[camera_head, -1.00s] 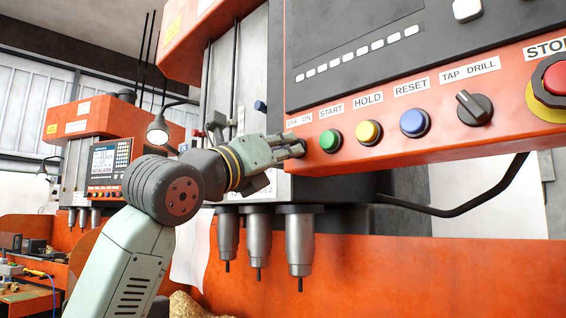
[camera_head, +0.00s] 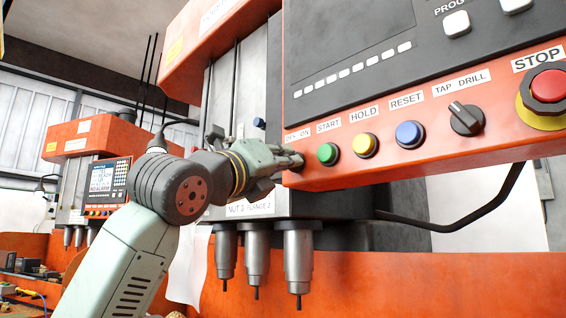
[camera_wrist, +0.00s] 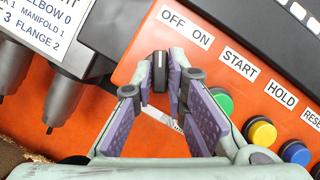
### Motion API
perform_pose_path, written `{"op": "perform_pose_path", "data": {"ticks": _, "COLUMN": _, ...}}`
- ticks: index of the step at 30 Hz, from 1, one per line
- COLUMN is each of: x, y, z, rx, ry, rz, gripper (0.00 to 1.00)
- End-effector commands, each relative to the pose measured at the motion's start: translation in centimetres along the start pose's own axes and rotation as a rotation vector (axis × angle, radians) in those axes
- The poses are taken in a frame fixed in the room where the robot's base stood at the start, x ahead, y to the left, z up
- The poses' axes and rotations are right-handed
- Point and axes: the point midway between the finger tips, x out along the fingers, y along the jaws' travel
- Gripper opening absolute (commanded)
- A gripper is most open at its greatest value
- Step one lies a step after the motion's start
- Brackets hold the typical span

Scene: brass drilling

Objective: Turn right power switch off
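My gripper (camera_wrist: 160,84) is open, with one fingertip on each side of the switch. A gap shows between the switch and the left fingertip; the right fingertip is close to it, and I cannot tell whether they touch.
To the right are the green START button (camera_head: 328,153), yellow HOLD button (camera_head: 364,145), blue RESET button (camera_head: 409,134), TAP DRILL knob (camera_head: 466,118) and red STOP button (camera_head: 548,86). Drill spindles (camera_head: 299,255) hang below. A second machine (camera_head: 88,140) stands at the left.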

Motion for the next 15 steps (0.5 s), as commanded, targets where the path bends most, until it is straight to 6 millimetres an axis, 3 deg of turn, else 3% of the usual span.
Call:
{"op": "perform_pose_path", "data": {"ticks": 7, "x": 0.0, "y": 0.0, "z": -0.04, "rx": 0.001, "ry": 0.001, "rz": 0.0, "gripper": 0.31}}
{"op": "perform_pose_path", "data": {"ticks": 15, "x": -0.02, "y": 0.02, "z": -0.08, "rx": 0.002, "ry": 0.002, "rz": 0.001, "gripper": 0.32}}
